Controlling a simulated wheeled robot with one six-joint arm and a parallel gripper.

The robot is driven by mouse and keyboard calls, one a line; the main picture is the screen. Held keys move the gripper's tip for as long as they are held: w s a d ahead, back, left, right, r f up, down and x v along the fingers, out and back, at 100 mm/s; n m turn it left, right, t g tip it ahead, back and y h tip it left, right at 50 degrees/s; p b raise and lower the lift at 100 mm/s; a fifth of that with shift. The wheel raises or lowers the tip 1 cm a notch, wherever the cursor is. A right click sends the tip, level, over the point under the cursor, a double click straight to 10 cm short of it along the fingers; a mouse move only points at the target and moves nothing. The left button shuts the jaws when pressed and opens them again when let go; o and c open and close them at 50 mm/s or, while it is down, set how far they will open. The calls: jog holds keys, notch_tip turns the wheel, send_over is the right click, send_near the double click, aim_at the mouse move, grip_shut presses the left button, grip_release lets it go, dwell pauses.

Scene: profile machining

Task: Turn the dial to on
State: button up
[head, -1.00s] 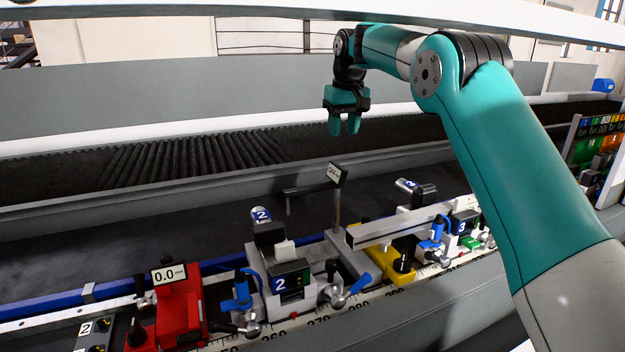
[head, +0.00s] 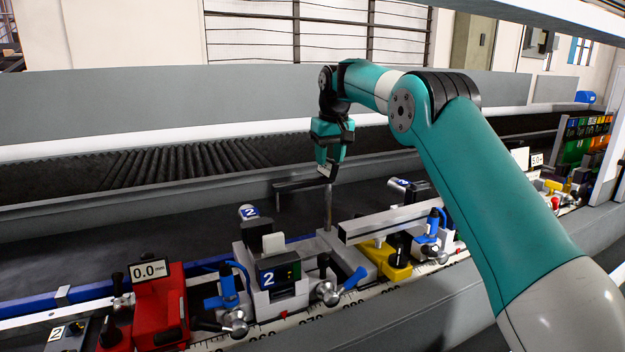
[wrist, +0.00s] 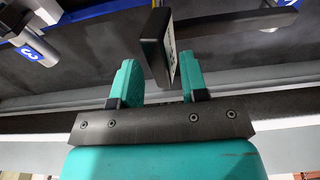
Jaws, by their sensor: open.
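My gripper (head: 329,160) hangs above the machine bed with its fingers pointing down. It is open and holds nothing. In the wrist view its two teal fingers (wrist: 160,82) are spread, and a thin dark display box (wrist: 156,47) with a pale face appears between and just past the fingertips. I cannot tell whether they touch it. In the head view this display (head: 327,171) sits on a post right below the fingers. No dial marked with on is clearly readable. Black knobs show on the red unit (head: 160,305) and on the yellow block (head: 388,258).
Grey clamp unit 2 (head: 277,275) with blue levers stands left of the display. A grey profile bar (head: 395,222) lies to its right. A small grey box (head: 68,338) marked 2 is at the lower left.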

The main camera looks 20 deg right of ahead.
grip_shut()
jog(key=shift+r+n+p, duration=0.1)
jog(key=shift+n+p, duration=1)
jog(key=shift+p, duration=0.05)
jog(key=shift+n+y+p, duration=0.4)
jog(key=shift+n+p, duration=0.4)
jog(key=shift+n, duration=0.4)
